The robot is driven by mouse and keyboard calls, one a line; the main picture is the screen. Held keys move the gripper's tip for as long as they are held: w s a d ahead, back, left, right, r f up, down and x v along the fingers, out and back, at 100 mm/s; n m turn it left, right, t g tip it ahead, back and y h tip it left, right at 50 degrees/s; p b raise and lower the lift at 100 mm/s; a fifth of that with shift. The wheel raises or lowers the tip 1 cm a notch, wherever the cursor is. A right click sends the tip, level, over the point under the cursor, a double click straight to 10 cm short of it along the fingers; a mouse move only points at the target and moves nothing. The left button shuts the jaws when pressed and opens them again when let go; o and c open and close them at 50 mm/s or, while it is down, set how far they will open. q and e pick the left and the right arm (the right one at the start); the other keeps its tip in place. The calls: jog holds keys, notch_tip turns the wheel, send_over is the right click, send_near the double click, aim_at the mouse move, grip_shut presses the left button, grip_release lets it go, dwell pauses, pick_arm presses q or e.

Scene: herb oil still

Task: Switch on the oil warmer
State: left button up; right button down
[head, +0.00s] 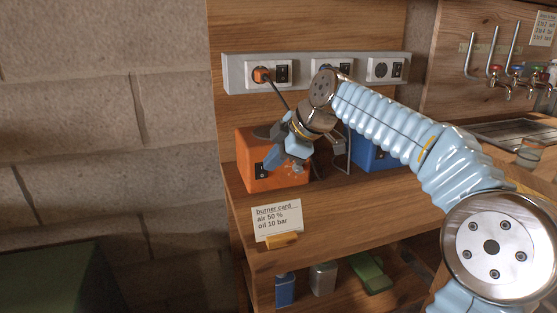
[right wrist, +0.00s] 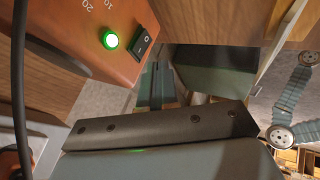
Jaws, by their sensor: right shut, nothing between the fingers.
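The orange box (head: 258,145) stands on the wooden shelf and looks like the oil warmer. Its front has a black rocker switch (head: 261,171). The right wrist view shows the box (right wrist: 75,35) close up, with printed numbers, a lit green lamp (right wrist: 110,40) and the black rocker switch (right wrist: 144,43) beside it. My right gripper (head: 273,162) is shut and empty, just in front of the box near the switch. It hides part of the box's front, and I cannot tell if it touches. My left gripper is not in view.
A wall socket strip (head: 350,71) holds an orange plug (head: 262,75) with a dark cord running down. A blue box (head: 372,155) stands to the right, partly behind my arm. A burner card (head: 276,218) is on the shelf front. Taps (head: 508,90) are at right.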

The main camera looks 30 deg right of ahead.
jog(key=w+r+v, duration=0.1)
jog(key=v, duration=0.9)
jog(key=shift+w+d, duration=0.2)
jog(key=shift+w, duration=0.05)
